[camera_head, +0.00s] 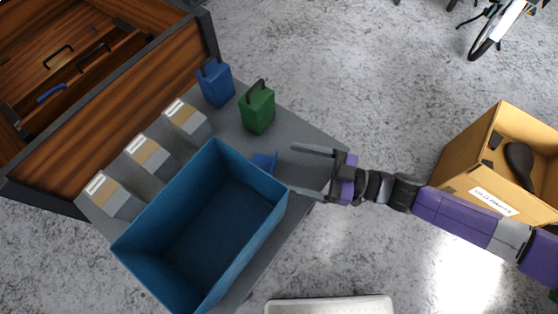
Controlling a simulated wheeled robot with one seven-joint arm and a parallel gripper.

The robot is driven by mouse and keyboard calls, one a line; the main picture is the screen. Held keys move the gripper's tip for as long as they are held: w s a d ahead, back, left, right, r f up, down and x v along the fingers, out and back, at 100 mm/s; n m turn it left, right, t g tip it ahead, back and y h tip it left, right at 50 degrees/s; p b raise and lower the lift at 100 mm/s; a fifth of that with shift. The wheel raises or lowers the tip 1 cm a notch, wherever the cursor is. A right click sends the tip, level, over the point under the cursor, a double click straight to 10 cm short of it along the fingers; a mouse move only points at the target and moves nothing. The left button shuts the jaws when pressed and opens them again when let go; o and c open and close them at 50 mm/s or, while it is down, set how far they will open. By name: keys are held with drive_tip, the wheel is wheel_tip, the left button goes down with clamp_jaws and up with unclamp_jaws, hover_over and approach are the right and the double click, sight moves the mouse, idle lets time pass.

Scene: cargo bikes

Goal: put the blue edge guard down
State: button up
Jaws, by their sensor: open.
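The blue edge guard (265,161) appears to be the small blue piece on the grey surface, right beside the upper right rim of the blue bin; part of it may be hidden by the bin. My gripper (294,168) is open, with its two fingers spread and pointing left. The blue piece is just left of the fingertips, apart from both fingers. Nothing shows between the fingers.
The open blue bin (145,246) looks empty. Several grey-and-tan boxes (187,119), a blue container (215,83) and a green container (257,109) stand near it. A wooden drawer unit (110,110) is behind. A cardboard box (465,150) stands right.

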drive_tip(key=v, duration=0.6)
drive_tip(key=shift+d, duration=0.2)
drive_tip(key=s+d+m+t+h, duration=0.65)
drive_tip(key=s+d, duration=0.55)
drive_tip(key=s, duration=0.3)
drive_tip(key=s+a+r+m+t+h, duration=0.3)
drive_tip(key=s+r+m+h, duration=0.4)
drive_tip(key=h, duration=0.3)
drive_tip(key=shift+r+m, duration=0.45)
drive_tip(key=shift+r, duration=0.35)
drive_tip(key=shift+w+a+r+m+h, duration=0.15)
drive_tip(key=shift+r+m+h, duration=0.15)
drive_tip(key=shift+r+h, duration=0.15)
drive_tip(key=shift+c, duration=1)
